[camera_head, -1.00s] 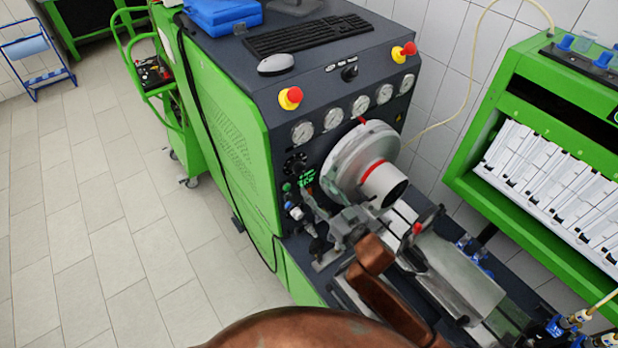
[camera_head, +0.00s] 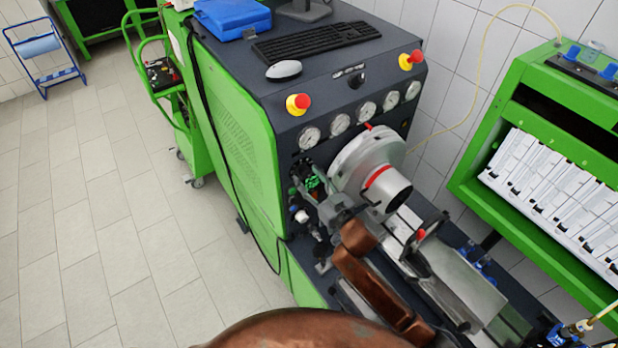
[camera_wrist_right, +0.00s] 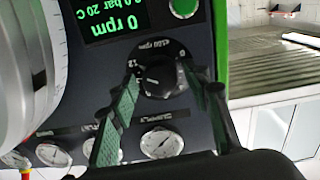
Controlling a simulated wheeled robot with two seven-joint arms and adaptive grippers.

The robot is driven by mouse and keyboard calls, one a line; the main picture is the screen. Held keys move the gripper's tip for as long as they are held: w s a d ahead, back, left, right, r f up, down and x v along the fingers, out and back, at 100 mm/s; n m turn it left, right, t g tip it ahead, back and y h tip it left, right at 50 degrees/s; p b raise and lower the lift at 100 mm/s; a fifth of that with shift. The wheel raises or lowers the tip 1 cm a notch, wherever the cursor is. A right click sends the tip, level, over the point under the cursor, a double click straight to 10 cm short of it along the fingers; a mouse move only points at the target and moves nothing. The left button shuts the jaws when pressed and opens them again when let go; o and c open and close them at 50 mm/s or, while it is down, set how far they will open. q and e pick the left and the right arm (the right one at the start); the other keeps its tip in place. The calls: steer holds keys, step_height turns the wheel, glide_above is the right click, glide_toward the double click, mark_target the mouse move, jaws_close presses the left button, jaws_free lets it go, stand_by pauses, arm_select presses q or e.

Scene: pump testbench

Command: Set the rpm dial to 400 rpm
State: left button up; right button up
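In the head view the right gripper (camera_head: 316,187) is in front of the panel, partly covering the display and the dial area. My left gripper is not in view.
The large silver chuck (camera_head: 365,165) stands close beside the right gripper. Pressure gauges (camera_head: 340,122) line the panel above. The floor (camera_head: 110,230) to the left is clear.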

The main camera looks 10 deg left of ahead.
steer(key=c, duration=1)
steer(key=shift+n, duration=0.3)
